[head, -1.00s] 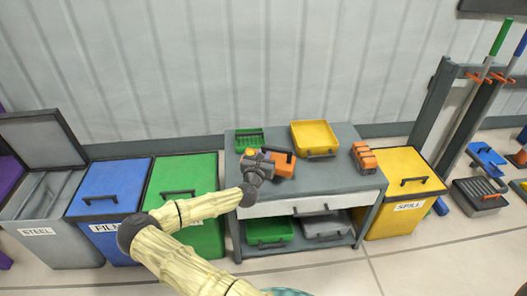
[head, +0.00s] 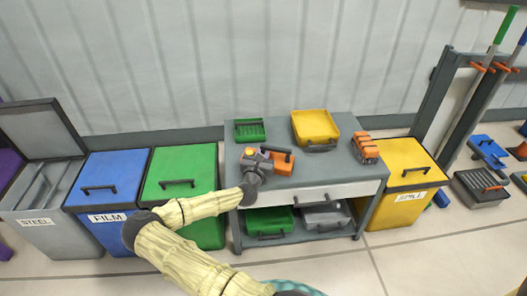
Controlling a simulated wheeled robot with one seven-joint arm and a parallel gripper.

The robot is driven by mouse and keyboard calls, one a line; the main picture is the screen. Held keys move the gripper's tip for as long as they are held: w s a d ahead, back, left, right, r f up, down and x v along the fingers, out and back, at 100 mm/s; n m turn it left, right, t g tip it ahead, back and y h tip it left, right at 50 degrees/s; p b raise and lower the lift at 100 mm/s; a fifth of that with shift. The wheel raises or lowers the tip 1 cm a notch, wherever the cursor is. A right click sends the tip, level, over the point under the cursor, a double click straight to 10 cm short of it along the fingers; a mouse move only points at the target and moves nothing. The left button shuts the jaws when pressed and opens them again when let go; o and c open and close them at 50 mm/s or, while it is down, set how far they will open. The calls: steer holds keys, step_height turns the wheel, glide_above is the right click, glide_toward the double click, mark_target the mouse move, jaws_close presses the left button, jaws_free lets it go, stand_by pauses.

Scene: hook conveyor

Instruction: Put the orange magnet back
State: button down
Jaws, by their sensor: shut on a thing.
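The orange magnet (head: 279,161) is an orange block with a dark handle and a grey part at its right. It is at the left front of the grey bench top. My gripper (head: 266,160) is at its left side, shut on it by its dark handle. My wrist hides part of the magnet, and I cannot tell whether it rests on the bench or is just above it.
The grey bench (head: 322,174) also bears a green tray (head: 250,130), a yellow tray (head: 315,127) and an orange and grey item (head: 365,148). A green bin (head: 179,190) stands left, a yellow spill bin (head: 404,186) right. The bench middle is clear.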

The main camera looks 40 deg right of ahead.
steer(key=c, duration=1.8)
jaws_free()
steer(key=shift+f, duration=0.15)
steer(key=shift+c, duration=0.2)
steer(key=o, duration=0.4)
steer(key=shift+o, duration=0.2)
steer(key=shift+r, duration=0.2)
steer(key=p+v, duration=0.2)
steer(key=v, duration=1)
